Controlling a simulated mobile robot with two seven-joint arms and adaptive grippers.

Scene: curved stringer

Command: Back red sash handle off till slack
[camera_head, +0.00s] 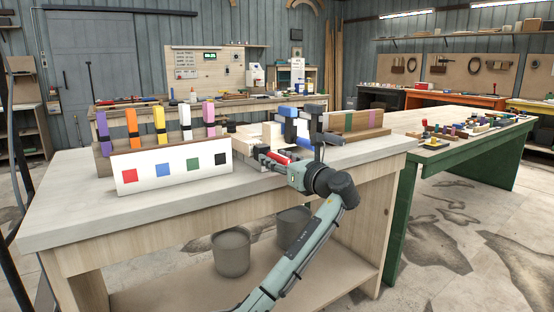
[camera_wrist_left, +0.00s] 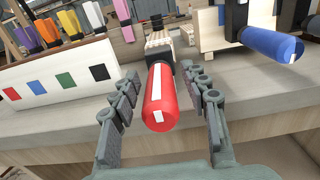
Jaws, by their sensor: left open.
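The red sash handle (camera_wrist_left: 160,97) is a red cylinder with a white stripe in the left wrist view. It points toward the camera between my left gripper's two fingers. My left gripper (camera_wrist_left: 162,112) is open, with a gap visible on both sides of the handle. In the head view the red handle (camera_head: 277,157) shows small beside my left gripper (camera_head: 280,163), partly covered by it. A blue handle (camera_wrist_left: 272,45) of another clamp is to the right in the wrist view. My right gripper is not in view.
A white board with red, blue, green and black squares (camera_head: 172,166) stands left on the bench (camera_head: 80,212). Coloured clamps (camera_head: 158,120) stand behind it. Buckets (camera_head: 231,252) sit on the shelf below. A green-legged table (camera_head: 460,150) is at right.

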